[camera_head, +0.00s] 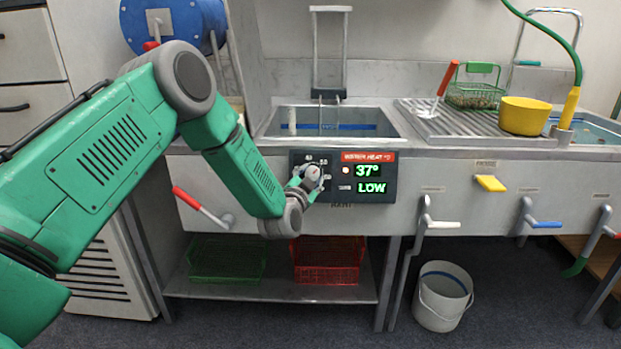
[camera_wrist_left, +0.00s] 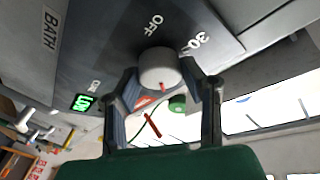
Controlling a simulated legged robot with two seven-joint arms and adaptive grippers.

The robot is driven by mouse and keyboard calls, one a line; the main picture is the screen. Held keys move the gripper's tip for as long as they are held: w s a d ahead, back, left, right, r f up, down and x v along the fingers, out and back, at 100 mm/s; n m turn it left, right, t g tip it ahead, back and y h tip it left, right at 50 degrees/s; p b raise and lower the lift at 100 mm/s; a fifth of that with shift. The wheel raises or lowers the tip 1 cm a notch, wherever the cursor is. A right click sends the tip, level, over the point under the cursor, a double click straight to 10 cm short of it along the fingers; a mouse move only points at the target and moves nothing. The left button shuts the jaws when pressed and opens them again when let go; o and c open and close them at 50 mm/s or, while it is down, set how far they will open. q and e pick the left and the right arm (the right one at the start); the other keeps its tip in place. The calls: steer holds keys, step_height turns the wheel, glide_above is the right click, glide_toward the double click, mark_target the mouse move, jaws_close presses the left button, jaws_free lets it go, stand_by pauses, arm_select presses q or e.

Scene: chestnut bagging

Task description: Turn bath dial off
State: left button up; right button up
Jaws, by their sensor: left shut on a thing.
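The bath dial (camera_head: 313,172) is a small round light-grey knob on the left of a dark control panel (camera_head: 391,180). The panel's green display reads 37° and LOW, with a lit indicator beside it. My left gripper (camera_head: 306,182) is shut on the dial. In the left wrist view the dial (camera_wrist_left: 158,66) sits between the two fingers of the gripper (camera_wrist_left: 165,82). A red mark shows on its near edge. OFF and 30 are printed on the panel around it, and a BATH label is at the left. My right gripper is not in view.
A sink basin (camera_head: 335,122) lies behind the panel, with a ribbed drainboard holding a yellow bowl (camera_head: 525,116) and green basket at the right. A red-handled lever (camera_head: 186,198) is left of the gripper. Red (camera_head: 328,262) and green crates sit on the shelf below.

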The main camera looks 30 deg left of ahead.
arm_select(q)
steer(key=shift+s+f, duration=0.1)
steer(key=shift+f, duration=0.2)
